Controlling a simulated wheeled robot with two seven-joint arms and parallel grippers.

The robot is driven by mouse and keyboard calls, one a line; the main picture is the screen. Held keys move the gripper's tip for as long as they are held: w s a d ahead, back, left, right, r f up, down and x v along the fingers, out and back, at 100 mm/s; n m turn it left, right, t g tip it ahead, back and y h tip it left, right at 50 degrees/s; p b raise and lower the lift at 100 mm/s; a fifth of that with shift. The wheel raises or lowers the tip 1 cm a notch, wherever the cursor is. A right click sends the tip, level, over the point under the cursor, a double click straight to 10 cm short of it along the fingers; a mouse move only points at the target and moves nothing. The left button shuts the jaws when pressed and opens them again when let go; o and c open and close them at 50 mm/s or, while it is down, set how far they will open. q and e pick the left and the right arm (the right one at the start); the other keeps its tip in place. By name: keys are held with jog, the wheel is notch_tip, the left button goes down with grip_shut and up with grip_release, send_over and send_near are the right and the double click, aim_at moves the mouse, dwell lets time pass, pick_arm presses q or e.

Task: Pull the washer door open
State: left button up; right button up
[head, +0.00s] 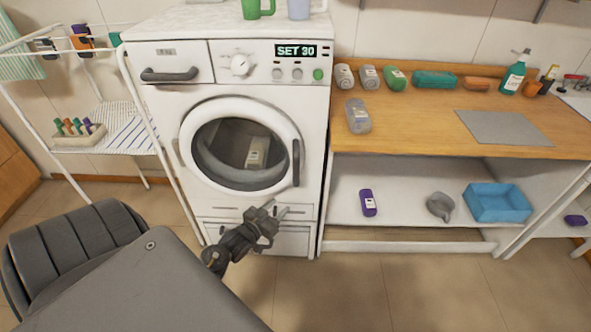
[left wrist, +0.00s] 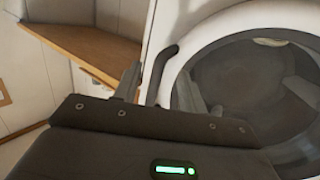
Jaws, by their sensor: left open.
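The washer (head: 225,95) stands at the centre of the head view. Its round door (head: 186,160) has a white ring and dark glass and looks shut. The dark upright door handle (head: 296,160) is on the door's right side. My left gripper (head: 279,211) is open and empty, below the handle in front of the washer's lower panels. In the left wrist view, the handle (left wrist: 159,74) appears between the two spread fingers of my left gripper (left wrist: 158,78). I cannot tell whether it lies between them in depth. My right gripper is not in view.
A wooden counter (head: 420,135) with bottles and a grey mat (head: 503,127) stands right of the washer. Its shelf holds a purple bottle (head: 368,203) and a blue bin (head: 497,203). A drying rack (head: 145,100) is close on the left. Floor in front of the shelf is clear.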

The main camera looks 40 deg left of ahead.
pick_arm(q)
jog(key=t, duration=0.2)
send_near(294, 174)
jog(key=w+b, duration=0.1)
jog(key=w, duration=0.1)
jog(key=w+b, duration=0.1)
jog(key=w, duration=0.2)
jog(key=w+b, duration=0.2)
jog(key=w, duration=0.1)
jog(key=shift+a, duration=0.35)
jog(key=w+b, duration=0.1)
jog(key=w, duration=0.1)
jog(key=shift+w+r, duration=0.1)
jog(key=shift+w, duration=0.25)
jog(key=shift+w+r+b, duration=0.1)
jog(key=shift+w+b, duration=0.1)
jog(key=shift+b, duration=0.1)
jog(key=shift+a, duration=0.1)
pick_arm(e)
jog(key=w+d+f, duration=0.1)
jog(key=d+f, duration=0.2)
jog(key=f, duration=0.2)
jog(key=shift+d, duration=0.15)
pick_arm(q)
jog(key=shift+c, duration=0.9)
grip_shut()
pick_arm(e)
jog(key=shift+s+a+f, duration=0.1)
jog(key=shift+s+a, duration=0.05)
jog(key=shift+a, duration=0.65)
